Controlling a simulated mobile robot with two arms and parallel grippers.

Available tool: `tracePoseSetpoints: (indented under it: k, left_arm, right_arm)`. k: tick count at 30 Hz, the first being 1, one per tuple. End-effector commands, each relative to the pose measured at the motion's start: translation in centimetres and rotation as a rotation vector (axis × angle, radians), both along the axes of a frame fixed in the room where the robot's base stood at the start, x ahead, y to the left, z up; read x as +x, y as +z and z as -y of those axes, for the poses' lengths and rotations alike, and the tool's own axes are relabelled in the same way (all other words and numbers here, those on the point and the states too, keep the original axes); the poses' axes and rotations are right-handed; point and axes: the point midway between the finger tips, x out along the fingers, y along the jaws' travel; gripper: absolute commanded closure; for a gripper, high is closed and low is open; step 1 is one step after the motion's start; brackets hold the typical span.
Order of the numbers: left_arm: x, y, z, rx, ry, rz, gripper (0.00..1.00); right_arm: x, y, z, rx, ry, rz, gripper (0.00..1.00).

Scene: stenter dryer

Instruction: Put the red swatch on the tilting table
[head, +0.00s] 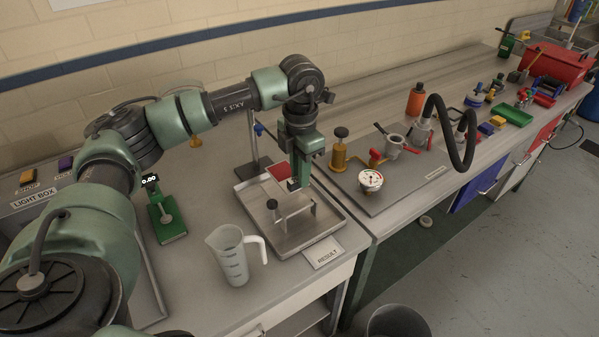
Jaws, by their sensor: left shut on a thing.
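My left gripper (295,182) points down over the back part of a shallow metal tray (262,228). It is shut on the red swatch (277,171), a flat red piece that shows at the left of the fingers. The fingers hide part of the swatch, and I cannot tell whether it touches the surface below. A small metal frame with a dark knob (272,204) stands in the tray in front of the gripper. I cannot clearly tell which part here is the tilting table. My right gripper is out of view.
A clear measuring jug (230,256) stands left of the tray, and a "RESULT" card (323,252) lies at its front right. A thin stand (254,145) rises behind the tray. A green gauge (166,222) stands farther left. A brass device with a dial (371,181) is on the right.

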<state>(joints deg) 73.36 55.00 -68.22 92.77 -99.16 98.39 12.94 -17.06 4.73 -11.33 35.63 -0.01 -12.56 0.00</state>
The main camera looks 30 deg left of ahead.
Motion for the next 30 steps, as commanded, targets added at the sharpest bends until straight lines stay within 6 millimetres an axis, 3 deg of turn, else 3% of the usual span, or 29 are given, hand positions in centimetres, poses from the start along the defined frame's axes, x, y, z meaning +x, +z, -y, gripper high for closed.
tracePoseSetpoints:
  k: [18, 30]
  left_arm:
    - [0.0, -5.7, 0.0, 0.001, -0.002, 0.000, 1.00]
    - [0.0, -6.5, 0.0, 0.001, -0.002, 0.001, 1.00]
  right_arm:
    - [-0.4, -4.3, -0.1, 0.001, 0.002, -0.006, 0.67]
    - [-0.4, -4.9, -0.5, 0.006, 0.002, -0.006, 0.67]
